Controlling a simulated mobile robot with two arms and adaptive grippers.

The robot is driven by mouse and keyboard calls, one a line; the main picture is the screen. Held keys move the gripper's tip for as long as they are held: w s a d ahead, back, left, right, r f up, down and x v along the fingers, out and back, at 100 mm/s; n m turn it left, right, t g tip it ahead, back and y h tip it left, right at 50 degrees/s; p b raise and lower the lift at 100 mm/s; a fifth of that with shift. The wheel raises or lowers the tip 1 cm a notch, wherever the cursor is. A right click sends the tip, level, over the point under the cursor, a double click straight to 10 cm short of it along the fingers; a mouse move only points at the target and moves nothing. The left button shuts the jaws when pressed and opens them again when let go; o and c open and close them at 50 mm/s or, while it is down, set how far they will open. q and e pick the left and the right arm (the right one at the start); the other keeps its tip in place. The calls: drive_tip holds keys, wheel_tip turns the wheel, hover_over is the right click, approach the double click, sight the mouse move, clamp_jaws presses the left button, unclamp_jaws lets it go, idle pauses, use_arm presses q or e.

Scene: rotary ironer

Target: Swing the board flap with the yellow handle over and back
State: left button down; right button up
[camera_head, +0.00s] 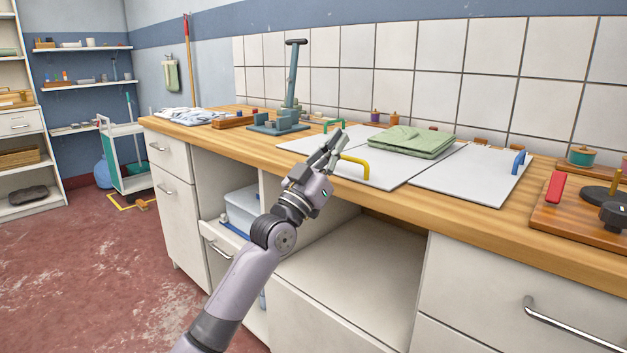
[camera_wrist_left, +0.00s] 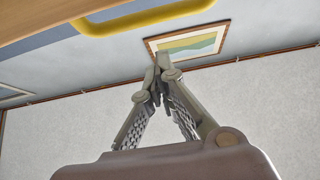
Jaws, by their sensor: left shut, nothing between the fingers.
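The yellow handle (camera_head: 357,164) stands at the left front part of a pale board flap (camera_head: 398,178) on the wooden counter. My left gripper (camera_head: 337,137) is shut and empty, its fingers pointing up, just left of the yellow handle in the head view. In the left wrist view the yellow handle (camera_wrist_left: 150,17) crosses the top of the picture, apart from the closed fingertips (camera_wrist_left: 158,66). Part of the boards behind my gripper is hidden. My right gripper is in neither view.
A folded green cloth (camera_head: 410,141) lies across the boards at the back. A green handle (camera_head: 334,124) and a blue handle (camera_head: 518,161) stand on neighbouring pale boards. A lever press (camera_head: 289,95) stands left, a wooden block with a red handle (camera_head: 556,187) right.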

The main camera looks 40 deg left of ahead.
use_arm(q)
drive_tip(key=w+d+f+v, duration=0.1)
drive_tip(key=v, duration=0.8)
drive_tip(key=shift+s+a+f, duration=0.2)
drive_tip(key=shift+a+f, duration=0.15)
drive_tip(key=shift+a, duration=0.1)
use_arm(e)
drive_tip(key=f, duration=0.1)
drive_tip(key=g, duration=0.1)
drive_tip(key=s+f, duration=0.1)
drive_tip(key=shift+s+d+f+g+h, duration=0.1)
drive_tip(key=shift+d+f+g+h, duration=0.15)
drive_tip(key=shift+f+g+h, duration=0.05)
